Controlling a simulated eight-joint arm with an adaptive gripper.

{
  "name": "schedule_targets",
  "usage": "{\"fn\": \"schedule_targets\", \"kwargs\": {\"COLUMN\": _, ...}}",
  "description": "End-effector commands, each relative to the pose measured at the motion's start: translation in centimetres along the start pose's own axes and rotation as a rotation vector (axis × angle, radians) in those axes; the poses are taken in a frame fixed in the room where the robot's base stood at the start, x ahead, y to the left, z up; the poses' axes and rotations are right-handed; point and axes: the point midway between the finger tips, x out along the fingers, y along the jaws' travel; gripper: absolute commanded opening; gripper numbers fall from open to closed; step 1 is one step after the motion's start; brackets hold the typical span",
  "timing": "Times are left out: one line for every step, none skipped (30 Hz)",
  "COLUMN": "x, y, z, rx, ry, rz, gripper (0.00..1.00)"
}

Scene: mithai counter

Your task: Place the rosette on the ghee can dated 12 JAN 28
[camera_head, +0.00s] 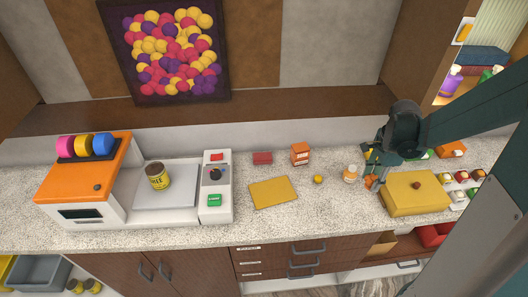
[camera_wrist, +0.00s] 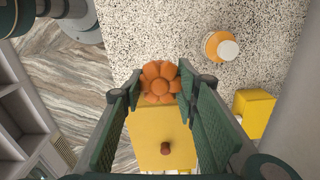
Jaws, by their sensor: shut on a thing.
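The rosette (camera_wrist: 160,80) is orange and flower-shaped with a round centre. My gripper (camera_wrist: 158,96) is shut on it, with green pads on either side. In the head view my gripper (camera_head: 372,172) is at the right of the counter, just left of a yellow box, and the rosette (camera_head: 370,183) shows as a small orange patch. A yellow can with a dark label band (camera_head: 157,176) stands on the grey platform at the left, far from my gripper. Similar cans (camera_head: 75,285) are low at the bottom left. I cannot read a date on any can.
A yellow box (camera_head: 412,198) with a brown knob is right beside my gripper. Bare counter lies around the mat.

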Motion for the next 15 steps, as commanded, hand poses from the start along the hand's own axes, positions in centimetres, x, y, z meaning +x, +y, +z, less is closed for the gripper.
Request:
{"fn": "schedule_targets", "kwargs": {"x": 0.0, "y": 0.0, "z": 0.0, "rx": 0.0, "ry": 0.0, "rz": 0.0, "gripper": 0.24}}
{"fn": "schedule_targets", "kwargs": {"x": 0.0, "y": 0.0, "z": 0.0, "rx": 0.0, "ry": 0.0, "rz": 0.0, "gripper": 0.24}}
{"fn": "schedule_targets", "kwargs": {"x": 0.0, "y": 0.0, "z": 0.0, "rx": 0.0, "ry": 0.0, "rz": 0.0, "gripper": 0.24}}
{"fn": "schedule_targets", "kwargs": {"x": 0.0, "y": 0.0, "z": 0.0, "rx": 0.0, "ry": 0.0, "rz": 0.0, "gripper": 0.24}}
{"fn": "schedule_targets", "kwargs": {"x": 0.0, "y": 0.0, "z": 0.0, "rx": 0.0, "ry": 0.0, "rz": 0.0, "gripper": 0.24}}
{"fn": "schedule_targets", "kwargs": {"x": 0.0, "y": -0.1, "z": 0.1, "rx": -0.001, "ry": 0.0, "rz": 0.0, "gripper": 0.24}}
{"fn": "schedule_targets", "kwargs": {"x": 0.0, "y": -0.1, "z": 0.1, "rx": -0.003, "ry": 0.0, "rz": 0.0, "gripper": 0.24}}
{"fn": "schedule_targets", "kwargs": {"x": 0.0, "y": -0.1, "z": 0.2, "rx": -0.004, "ry": 0.0, "rz": 0.0, "gripper": 0.24}}
{"fn": "schedule_targets", "kwargs": {"x": -0.1, "y": -0.3, "z": 0.3, "rx": -0.007, "ry": 0.0, "rz": 0.0, "gripper": 0.24}}
{"fn": "schedule_targets", "kwargs": {"x": -0.1, "y": -0.4, "z": 0.4, "rx": -0.011, "ry": 0.0, "rz": 0.0, "gripper": 0.24}}
{"fn": "schedule_targets", "kwargs": {"x": -0.1, "y": -0.5, "z": 0.6, "rx": -0.015, "ry": 0.0, "rz": 0.0, "gripper": 0.24}}
{"fn": "schedule_targets", "kwargs": {"x": -0.2, "y": -0.8, "z": 0.8, "rx": -0.021, "ry": 0.0, "rz": 0.0, "gripper": 0.24}}
{"fn": "schedule_targets", "kwargs": {"x": -0.3, "y": -0.9, "z": 1.1, "rx": -0.027, "ry": 0.0, "rz": 0.0, "gripper": 0.24}}
{"fn": "schedule_targets", "kwargs": {"x": -0.3, "y": -1.2, "z": 1.3, "rx": -0.033, "ry": 0.0, "rz": 0.0, "gripper": 0.24}}
{"fn": "schedule_targets", "kwargs": {"x": -0.4, "y": -1.5, "z": 1.7, "rx": -0.043, "ry": 0.0, "rz": 0.0, "gripper": 0.24}}
